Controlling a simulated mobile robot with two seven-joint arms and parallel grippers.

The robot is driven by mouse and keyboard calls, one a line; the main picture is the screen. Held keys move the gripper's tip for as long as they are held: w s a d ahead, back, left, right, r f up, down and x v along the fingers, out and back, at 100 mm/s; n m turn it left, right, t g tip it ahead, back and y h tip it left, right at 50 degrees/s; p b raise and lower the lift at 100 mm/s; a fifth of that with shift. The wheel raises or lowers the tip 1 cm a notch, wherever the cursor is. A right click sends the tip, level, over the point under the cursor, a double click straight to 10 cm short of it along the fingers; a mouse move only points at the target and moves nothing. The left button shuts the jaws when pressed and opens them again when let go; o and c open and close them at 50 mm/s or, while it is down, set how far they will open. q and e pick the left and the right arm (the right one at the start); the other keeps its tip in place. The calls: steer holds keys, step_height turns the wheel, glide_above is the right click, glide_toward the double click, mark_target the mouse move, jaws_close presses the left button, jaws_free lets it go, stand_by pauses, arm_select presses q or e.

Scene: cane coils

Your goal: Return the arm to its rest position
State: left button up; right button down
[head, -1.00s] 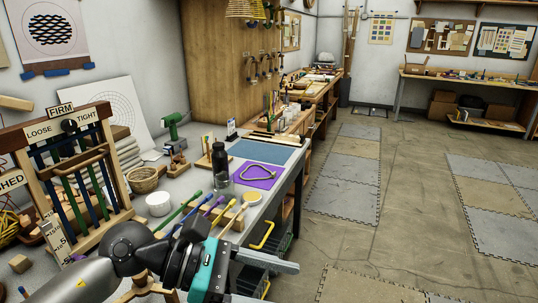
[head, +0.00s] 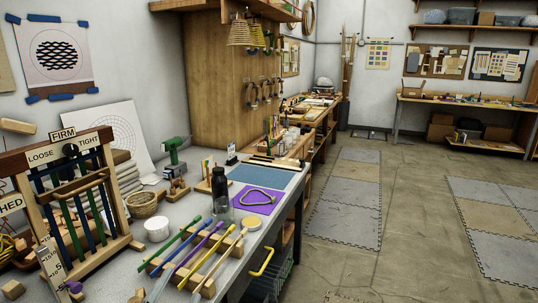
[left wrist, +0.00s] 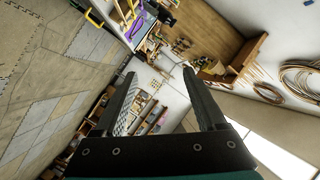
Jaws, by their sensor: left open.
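My left gripper (left wrist: 158,78) shows in the left wrist view, its two dark fingers spread apart with nothing between them. It is clear of the table and tilted, with the room appearing turned beyond it. In the head view neither my left arm nor its gripper shows now. My right gripper shows in no view. A bent cane loop (head: 243,198) lies on the purple mat (head: 262,209) on the workbench.
The grey bench carries a wooden rack with FIRM, LOOSE and TIGHT labels (head: 72,200), a dark bottle (head: 219,183), a white cup (head: 157,230) and several coloured-handled tools on a wooden holder (head: 208,288). Open floor (head: 400,230) lies to the right.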

arm_select(q)
steer(key=s+f+n+g, duration=0.8)
steer(key=s+f+g, duration=0.4)
steer(key=s+f, duration=0.75)
step_height(320, 180, down, 20)
steer(key=s+g+b, duration=0.1)
steer(key=s, duration=0.1)
steer(key=s+a+f+g+b, duration=0.1)
steer(key=s+a+f+b, duration=0.1)
steer(key=s+f, duration=1.3)
steer(key=shift+s+a+f+m+g, duration=0.3)
steer(key=shift+s+a+f+g, duration=0.15)
steer(key=shift+f, duration=0.4)
